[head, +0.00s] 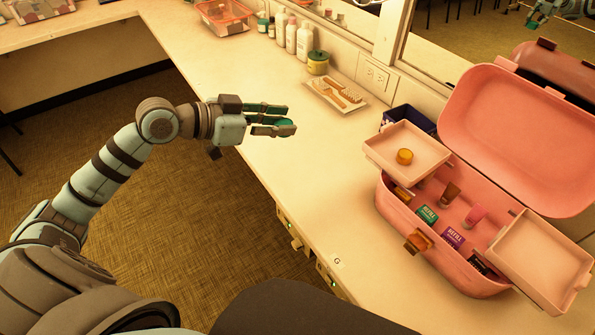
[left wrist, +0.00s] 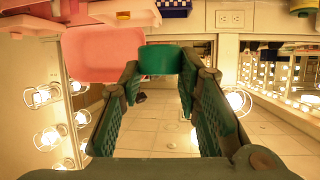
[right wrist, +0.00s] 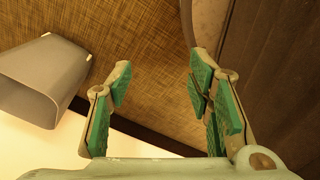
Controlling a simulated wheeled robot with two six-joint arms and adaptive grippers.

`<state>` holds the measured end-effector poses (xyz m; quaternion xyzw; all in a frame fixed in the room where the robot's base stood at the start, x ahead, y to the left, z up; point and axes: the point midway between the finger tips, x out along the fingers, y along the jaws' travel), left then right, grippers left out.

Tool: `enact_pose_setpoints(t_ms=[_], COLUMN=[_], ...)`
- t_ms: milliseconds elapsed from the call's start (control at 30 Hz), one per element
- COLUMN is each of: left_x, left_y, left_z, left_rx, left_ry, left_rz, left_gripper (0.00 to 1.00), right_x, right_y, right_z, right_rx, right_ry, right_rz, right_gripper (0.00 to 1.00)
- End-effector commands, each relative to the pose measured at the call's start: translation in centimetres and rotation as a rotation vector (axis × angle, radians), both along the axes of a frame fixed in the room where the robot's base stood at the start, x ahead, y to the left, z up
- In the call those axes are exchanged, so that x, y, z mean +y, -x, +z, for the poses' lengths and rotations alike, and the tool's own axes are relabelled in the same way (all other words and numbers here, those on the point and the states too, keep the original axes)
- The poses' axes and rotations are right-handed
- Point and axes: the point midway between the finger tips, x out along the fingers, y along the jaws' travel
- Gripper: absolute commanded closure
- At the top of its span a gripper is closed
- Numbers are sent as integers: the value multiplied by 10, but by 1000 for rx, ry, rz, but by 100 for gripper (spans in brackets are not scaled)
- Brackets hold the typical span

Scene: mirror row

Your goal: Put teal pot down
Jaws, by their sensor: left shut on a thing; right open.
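The teal pot (left wrist: 160,60) sits between the fingertips of my left gripper (left wrist: 160,72) in the left wrist view. In the head view my left gripper (head: 282,119) is held over the counter (head: 333,165), near its front edge, and its fingers hide most of the pot. My left gripper is shut on the pot. My right gripper (right wrist: 160,88) is open and empty in the right wrist view, with carpet behind it. It does not show in the head view.
An open pink case (head: 410,220) with several small items stands at the right. A yellow pot (head: 404,156) sits in its raised left tray. A tray with brushes (head: 337,96), a green-lidded jar (head: 318,63) and bottles (head: 304,40) line the wall. The counter's middle is clear.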

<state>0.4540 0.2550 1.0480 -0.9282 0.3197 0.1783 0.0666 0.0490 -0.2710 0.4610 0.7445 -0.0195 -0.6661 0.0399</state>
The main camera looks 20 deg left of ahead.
Motion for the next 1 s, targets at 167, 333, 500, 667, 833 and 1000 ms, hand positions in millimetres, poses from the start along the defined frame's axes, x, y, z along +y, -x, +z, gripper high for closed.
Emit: enact_pose_setpoints(t_ms=[167, 333, 500, 667, 833, 1000], left_x=[25, 29, 29, 29, 29, 30], left_y=[-80, -115, -122, -122, -122, -122], left_z=[-37, -40, -60, -120, -169, -190], left_rx=[-7, -5, 0, 2, -3, -4], left_ry=[16, 10, 4, 5, 5, 4], left_rz=[204, 304, 326, 327, 327, 327], left_gripper=[95, 95, 95, 95, 95, 95], right_x=[2, 6, 6, 5, 2, -9], right_y=[18, -2, -10, -1, 1, -3], right_z=[-74, -97, -105, -125, -140, -145], right_rx=[31, -1, -16, -1, 4, -3], right_ry=[-3, -8, -9, -8, -2, 14], right_rz=[-2, -2, -2, -2, 4, 13], right_gripper=[53, 53, 53, 53, 53, 53])
